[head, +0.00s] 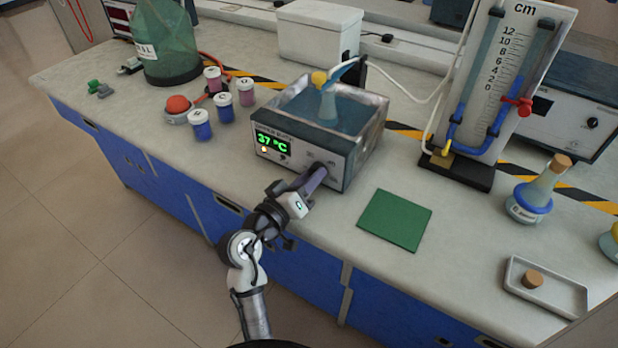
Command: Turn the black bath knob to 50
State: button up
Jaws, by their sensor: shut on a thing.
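The water bath (368,135) is a metal box of water on the bench, with a control panel on its front. Its green display (273,142) reads 37 °C. My gripper (318,172) reaches the right part of that panel from the front and is shut on the black bath knob. The knob is mostly hidden behind the fingers, so I cannot see its pointer. A small dark control (284,156) sits below the display. A flask with a yellow stopper (320,80) stands in the bath.
A green mat (395,220) lies right of the bath. Several lidded jars (223,108) and a red button (178,104) stand to the left. A manometer (490,90) on a black base, a stoppered flask (530,200) and a tray (568,300) are to the right.

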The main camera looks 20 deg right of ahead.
jog(key=shift+b, duration=0.3)
jog(key=m+b, duration=0.2)
jog(key=m, duration=0.1)
jog(key=shift+f+b, duration=0.15)
jog(key=shift+b, duration=0.25)
jog(key=m+b, duration=0.4)
jog(key=m, duration=0.1)
jog(key=m+b, duration=0.1)
jog(key=b, duration=0.1)
jog(key=m+y+b, duration=0.1)
jog(key=m, duration=0.1)
jog(key=shift+s+r+m, duration=0.15)
jog(key=shift+r+m, duration=0.1)
jog(key=shift+m, duration=0.05)
jog(key=shift+d, duration=0.1)
jog(key=o, duration=1)
